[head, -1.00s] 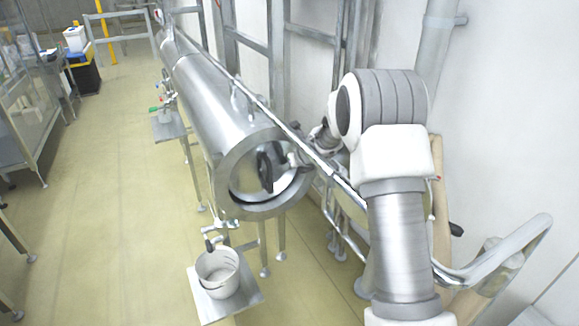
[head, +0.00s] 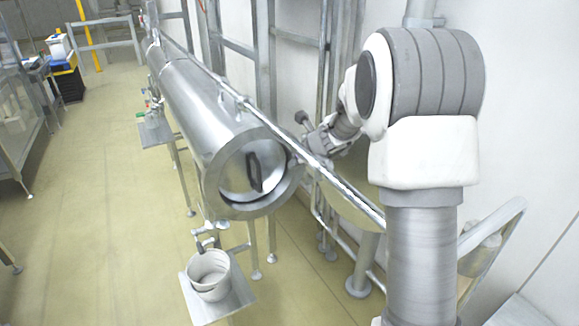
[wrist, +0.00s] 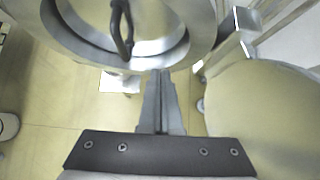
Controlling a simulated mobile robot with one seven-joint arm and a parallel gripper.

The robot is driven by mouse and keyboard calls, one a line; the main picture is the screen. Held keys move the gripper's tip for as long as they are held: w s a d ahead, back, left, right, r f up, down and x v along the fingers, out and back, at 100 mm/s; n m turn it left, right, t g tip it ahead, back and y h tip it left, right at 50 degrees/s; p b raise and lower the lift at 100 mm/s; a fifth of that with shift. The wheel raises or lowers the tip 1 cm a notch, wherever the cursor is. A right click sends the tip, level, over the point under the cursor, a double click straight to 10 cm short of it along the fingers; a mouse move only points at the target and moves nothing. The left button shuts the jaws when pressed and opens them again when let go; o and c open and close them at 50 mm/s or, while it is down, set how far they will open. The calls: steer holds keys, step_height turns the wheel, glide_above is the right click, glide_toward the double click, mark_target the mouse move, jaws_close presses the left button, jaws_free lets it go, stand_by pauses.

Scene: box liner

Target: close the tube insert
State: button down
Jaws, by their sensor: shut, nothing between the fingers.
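The tube insert (head: 235,178) is a shiny round metal face with a dark upright handle (head: 253,172). It sits inside the thick rim at the near end of the long steel tube (head: 195,112). In the wrist view, the insert face (wrist: 158,22) and its black handle (wrist: 121,32) show at the top, inside the tube rim (wrist: 72,38). My gripper (wrist: 160,74) is shut and empty, pointing at the lower rim, below and right of the handle and apart from it. In the head view, my gripper (head: 296,158) is at the right side of the tube end.
A pale bucket (head: 209,272) stands on a small metal plate below the tube end. A rail (head: 335,182) runs along the tube's right side. A large rounded surface (wrist: 265,112) fills the right of the wrist view.

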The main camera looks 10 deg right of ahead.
steer(key=n+t+y+b, duration=0.3)
steer(key=n+t+b, duration=0.5)
steer(key=n+b, duration=1.1)
glide_toward(234, 176)
steer(key=shift+m+t, duration=0.3)
steer(key=shift+m, duration=0.2)
steer(key=x, duration=0.7)
steer(key=shift+f+b, duration=0.2)
steer(key=shift+b, duration=0.15)
